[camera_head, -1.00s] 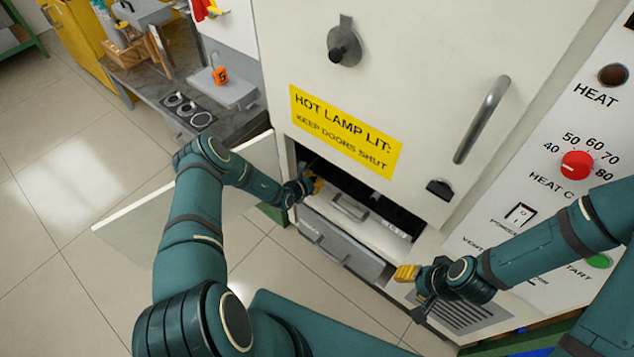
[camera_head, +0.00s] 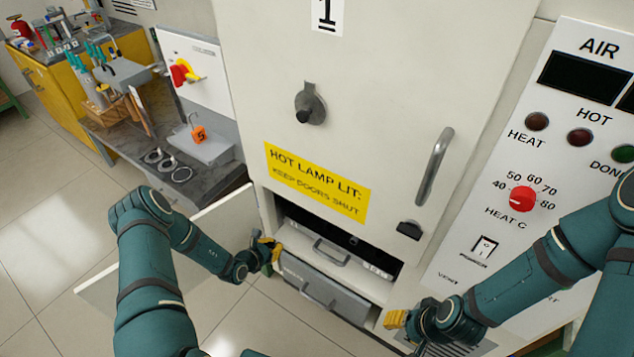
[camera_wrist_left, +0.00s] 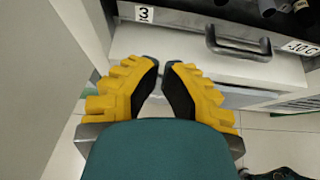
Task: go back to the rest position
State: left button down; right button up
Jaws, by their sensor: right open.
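In the head view my left gripper (camera_head: 265,252) is in front of the left edge of the low opening in the white cabinet, beside the open door panel. In the left wrist view its yellow fingers (camera_wrist_left: 160,75) lean toward each other with a narrow gap between the tips and nothing between them. My right gripper (camera_head: 402,322) is in front of the cabinet's lower right part, below the control panel. It is open, with no object visible in it; part of it is hidden by its own wrist.
The white cabinet (camera_head: 370,110) fills the middle. A drawer with a handle (camera_head: 330,252) sits in its low opening, above a grey drawer front (camera_head: 322,290). The open door panel (camera_head: 215,225) stands left. A control panel (camera_head: 480,215) is right. Open floor (camera_head: 50,270) lies left.

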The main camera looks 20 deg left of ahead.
pick_arm(q)
jog(key=shift+d, duration=0.1)
jog(key=s+d+r+m+g+h, duration=0.35)
jog(key=s+d+m, duration=0.2)
jog(key=d, duration=0.35)
jog(key=s+d+r+m+g+h, duration=0.2)
jog(key=s+d+m+g, duration=0.3)
jog(key=d+m, duration=0.25)
jog(key=s+d+r+m+y, duration=0.2)
jog(key=s+r+m, duration=0.2)
jog(key=m, duration=0.5)
jog(key=s+d+r+m+g+y, duration=0.1)
jog(key=s+d+r+m+y, duration=0.2)
jog(key=m, duration=0.6)
notch_tip(320, 180, up, 4)
jog(key=shift+s+d+f, duration=0.15)
jog(key=shift+s, duration=1)
jog(key=shift+s+g, duration=0.1)
jog(key=shift+g, duration=0.15)
